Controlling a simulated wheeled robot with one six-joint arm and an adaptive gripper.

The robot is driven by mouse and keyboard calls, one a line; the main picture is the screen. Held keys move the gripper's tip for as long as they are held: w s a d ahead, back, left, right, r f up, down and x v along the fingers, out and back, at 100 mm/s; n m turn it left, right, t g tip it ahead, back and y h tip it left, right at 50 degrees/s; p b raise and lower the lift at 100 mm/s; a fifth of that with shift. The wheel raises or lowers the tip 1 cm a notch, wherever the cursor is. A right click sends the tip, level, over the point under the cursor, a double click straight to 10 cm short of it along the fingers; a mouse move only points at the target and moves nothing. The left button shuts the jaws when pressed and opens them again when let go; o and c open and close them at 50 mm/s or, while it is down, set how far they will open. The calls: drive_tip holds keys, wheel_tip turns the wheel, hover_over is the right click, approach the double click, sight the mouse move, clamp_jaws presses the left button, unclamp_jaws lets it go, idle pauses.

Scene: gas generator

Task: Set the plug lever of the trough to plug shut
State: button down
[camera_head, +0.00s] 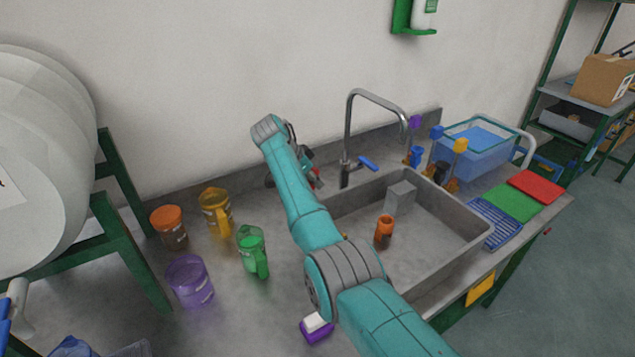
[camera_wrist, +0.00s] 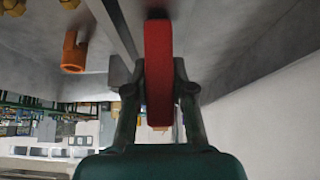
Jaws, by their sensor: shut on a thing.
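The trough (camera_head: 470,257) is a grey sink set in the worktop, right of my arm. A red bar, seemingly the plug lever (camera_wrist: 158,62), stands lengthwise between my gripper's fingers in the wrist view. My gripper (camera_wrist: 157,90) is shut on it, with one finger on each side. In the head view my gripper (camera_head: 309,177) is at the trough's back left, partly hidden behind my arm, with a bit of red showing. The drain and plug are not clearly seen.
An orange pipe-like piece (camera_head: 384,231) stands in the trough. A tall tap (camera_head: 348,130) with a blue handle rises behind it. Orange, yellow, green and purple jugs (camera_head: 190,282) stand left of my arm. A blue bin (camera_head: 475,155) and coloured mats lie right.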

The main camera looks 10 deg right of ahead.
drive_tip(key=shift+s+a+r+t+h, duration=0.15)
drive_tip(key=shift+a+t+h, duration=0.15)
drive_tip(key=shift+h, duration=0.55)
drive_tip(key=shift+s+a+r+t+h, duration=0.15)
drive_tip(key=shift+a+h, duration=0.25)
drive_tip(key=shift+h, duration=0.45)
drive_tip(key=shift+f, duration=0.1)
drive_tip(key=c, duration=1)
unclamp_jaws()
drive_tip(key=shift+o, duration=0.2)
drive_tip(key=v, duration=1.2)
drive_tip(key=shift+f, duration=0.1)
